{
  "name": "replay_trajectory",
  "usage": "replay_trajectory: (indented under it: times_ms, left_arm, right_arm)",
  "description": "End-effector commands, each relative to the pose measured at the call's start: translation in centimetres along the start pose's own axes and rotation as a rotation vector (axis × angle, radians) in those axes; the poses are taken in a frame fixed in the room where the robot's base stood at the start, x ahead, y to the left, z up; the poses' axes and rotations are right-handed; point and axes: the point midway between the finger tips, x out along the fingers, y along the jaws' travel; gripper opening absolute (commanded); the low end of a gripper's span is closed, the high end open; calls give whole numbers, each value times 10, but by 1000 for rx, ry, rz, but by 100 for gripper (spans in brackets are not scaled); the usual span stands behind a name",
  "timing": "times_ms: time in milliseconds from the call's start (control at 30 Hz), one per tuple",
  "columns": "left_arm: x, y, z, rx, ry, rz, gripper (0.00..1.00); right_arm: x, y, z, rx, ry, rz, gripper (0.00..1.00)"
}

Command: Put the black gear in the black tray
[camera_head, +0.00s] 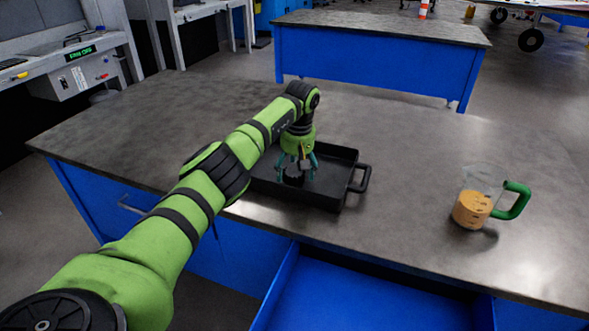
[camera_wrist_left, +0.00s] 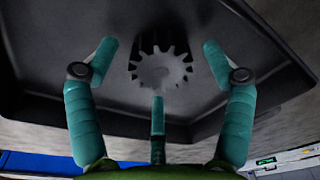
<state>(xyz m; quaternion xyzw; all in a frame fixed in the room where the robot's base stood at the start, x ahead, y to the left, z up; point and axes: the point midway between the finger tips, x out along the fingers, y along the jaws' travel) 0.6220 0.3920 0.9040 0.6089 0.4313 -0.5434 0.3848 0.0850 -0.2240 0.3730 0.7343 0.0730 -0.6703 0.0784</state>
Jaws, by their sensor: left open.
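The black tray (camera_head: 333,196) lies on the grey worktop, with a handle at its right side. The black gear (camera_wrist_left: 160,66) is inside the tray, on its floor, in the left wrist view. In the head view the gear (camera_head: 293,180) is a dark shape partly hidden by the fingers. My left gripper (camera_head: 297,170) points down over the tray with its teal fingers open. The fingers are spread around the gear; I cannot tell whether any touch it. My right gripper is not in view.
A glass jug (camera_head: 472,208) with orange contents and a green handle stands on the worktop (camera_head: 420,140) to the right. An open blue drawer (camera_head: 365,295) juts out at the front. The worktop between tray and jug is clear.

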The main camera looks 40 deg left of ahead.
Motion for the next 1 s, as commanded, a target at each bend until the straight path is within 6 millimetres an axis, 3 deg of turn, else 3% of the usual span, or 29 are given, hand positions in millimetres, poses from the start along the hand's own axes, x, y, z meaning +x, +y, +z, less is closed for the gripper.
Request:
replay_trajectory:
  times_ms: [533,700,1000]
  left_arm:
    - [-101,1,-1,-1,2,4,82]
    - [-115,0,-1,-2,1,2,82]
    - [-117,0,0,-1,0,1,82]
  right_arm:
    - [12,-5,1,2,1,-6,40]
    - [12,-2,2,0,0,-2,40]
    - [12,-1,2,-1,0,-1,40]
